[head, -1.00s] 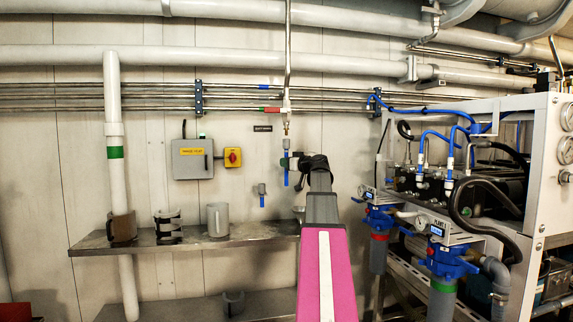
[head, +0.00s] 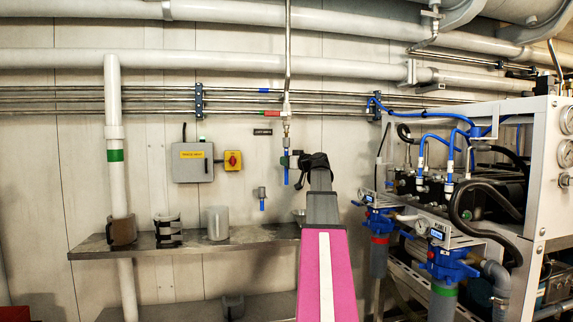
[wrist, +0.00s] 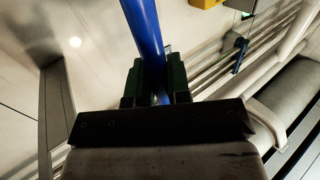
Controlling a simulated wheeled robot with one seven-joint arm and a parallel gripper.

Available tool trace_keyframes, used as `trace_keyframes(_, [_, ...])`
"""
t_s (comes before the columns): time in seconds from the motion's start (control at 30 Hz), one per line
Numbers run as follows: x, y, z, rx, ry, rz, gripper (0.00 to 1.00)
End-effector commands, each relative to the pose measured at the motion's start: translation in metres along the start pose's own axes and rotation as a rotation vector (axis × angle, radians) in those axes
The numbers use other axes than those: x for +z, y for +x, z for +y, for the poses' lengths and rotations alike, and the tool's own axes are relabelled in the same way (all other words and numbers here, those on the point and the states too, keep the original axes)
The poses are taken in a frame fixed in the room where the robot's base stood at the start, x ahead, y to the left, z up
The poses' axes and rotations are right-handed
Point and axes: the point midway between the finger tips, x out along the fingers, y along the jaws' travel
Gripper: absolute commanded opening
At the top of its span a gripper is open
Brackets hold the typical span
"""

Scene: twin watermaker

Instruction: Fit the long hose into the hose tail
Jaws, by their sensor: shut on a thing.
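My gripper (head: 284,161) is shut on a blue hose (head: 286,177), held upright. In the wrist view the blue hose (wrist: 143,30) runs up between the dark green finger pads (wrist: 155,85). The hose tail (head: 286,130) is a small brass fitting at the lower end of a vertical steel pipe, just above the hose's top end. The two look lined up in the head view. I cannot tell whether they touch, and the wrist view does not show the joint. A shorter blue hose piece (head: 262,200) hangs on the wall, lower left.
A metal shelf (head: 190,243) with cup-like holders stands below left. A grey box (head: 192,162) and a yellow-red switch (head: 233,160) are on the wall. The watermaker frame (head: 545,190) with hoses and blue filter housings fills the right.

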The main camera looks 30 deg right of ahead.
Motion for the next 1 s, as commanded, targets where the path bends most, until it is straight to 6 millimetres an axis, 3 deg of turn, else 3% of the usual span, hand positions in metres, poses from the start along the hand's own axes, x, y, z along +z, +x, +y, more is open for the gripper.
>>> trace_keyframes(0.7, [-0.016,0.0,0.0,0.0,0.001,0.001,0.0])
trace_keyframes(0.73, [-0.016,0.0,0.0,0.0,0.001,0.001,0.21])
trace_keyframes(0.8, [-0.016,0.0,0.0,0.0,0.001,0.001,0.44])
trace_keyframes(0.83, [-0.016,0.0,0.0,0.0,0.001,0.001,0.47])
trace_keyframes(1.0, [-0.016,0.0,0.0,0.0,0.0,0.001,0.47])
